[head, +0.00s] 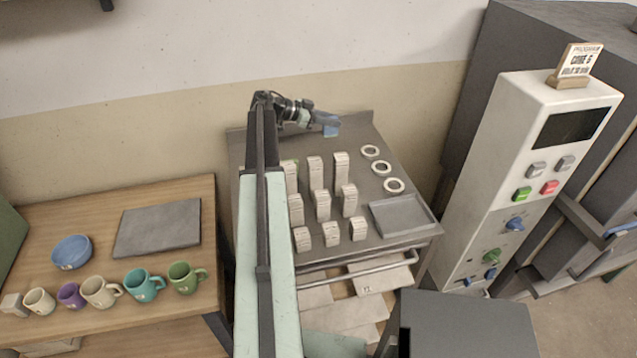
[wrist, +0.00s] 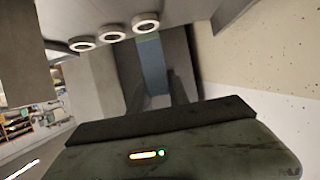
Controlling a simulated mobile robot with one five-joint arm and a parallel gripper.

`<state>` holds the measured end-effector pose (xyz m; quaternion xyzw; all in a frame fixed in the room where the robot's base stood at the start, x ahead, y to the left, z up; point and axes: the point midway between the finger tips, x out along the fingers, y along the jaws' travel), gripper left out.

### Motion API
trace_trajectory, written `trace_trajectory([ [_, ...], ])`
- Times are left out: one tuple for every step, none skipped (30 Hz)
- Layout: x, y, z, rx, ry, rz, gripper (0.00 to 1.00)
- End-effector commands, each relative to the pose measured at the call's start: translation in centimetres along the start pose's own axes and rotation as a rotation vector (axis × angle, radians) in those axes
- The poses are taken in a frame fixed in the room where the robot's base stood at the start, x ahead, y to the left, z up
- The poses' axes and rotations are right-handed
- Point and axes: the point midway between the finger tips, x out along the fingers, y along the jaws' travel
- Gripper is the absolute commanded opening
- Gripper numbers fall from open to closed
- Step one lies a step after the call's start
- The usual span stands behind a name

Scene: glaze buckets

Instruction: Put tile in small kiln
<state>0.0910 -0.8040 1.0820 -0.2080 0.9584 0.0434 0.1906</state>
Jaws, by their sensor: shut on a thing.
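My gripper (head: 325,119) is at the far side of the grey cart, over its back edge. It is shut on a small blue tile (head: 330,131), which hangs from the fingertips. In the wrist view the blue tile (wrist: 152,66) stands between the two dark fingers of my gripper (wrist: 156,95). A dark grey box (head: 465,325) stands at the bottom right; its inside is hidden, and I cannot tell whether it is the small kiln. A large dark grey cabinet (head: 490,70) stands at the right behind the white control panel.
The cart top (head: 270,145) carries several pale upright blocks (head: 322,204), three white rings (head: 381,168) and a square tray (head: 402,215). The white control panel (head: 530,140) has a sign (head: 577,62). A wooden table (head: 190,195) at the left holds mugs (head: 101,291) and a blue bowl (head: 72,252).

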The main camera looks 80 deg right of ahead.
Motion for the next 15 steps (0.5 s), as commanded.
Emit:
trace_trajectory([
  [-1.0,2.3,0.3,-0.002,0.001,-0.002,0.00],
  [-1.5,3.2,0.5,-0.003,0.001,-0.003,0.00],
  [-2.0,4.2,0.7,-0.004,0.001,-0.004,0.00],
  [-2.4,4.8,0.8,-0.004,0.001,-0.004,0.00],
  [-2.7,5.3,0.9,-0.005,0.001,-0.004,0.00],
  [-3.0,5.8,1.0,-0.005,0.001,-0.003,0.00],
  [-3.1,6.0,1.1,-0.005,0.001,-0.003,0.00],
  [-3.2,6.1,1.1,-0.005,0.001,-0.003,0.00],
  [-3.2,6.2,1.1,-0.005,0.001,-0.002,0.00],
  [-3.2,6.1,1.2,-0.005,0.001,-0.002,0.00],
  [-3.1,6.0,1.3,-0.005,0.001,-0.002,0.00],
  [-3.0,6.0,1.7,-0.005,0.001,-0.002,0.00],
  [-2.8,6.0,2.0,-0.005,0.001,-0.002,0.00],
  [-2.6,6.0,2.5,-0.005,0.001,-0.003,0.00],
  [-2.4,6.0,3.2,-0.005,0.001,-0.003,0.00],
])
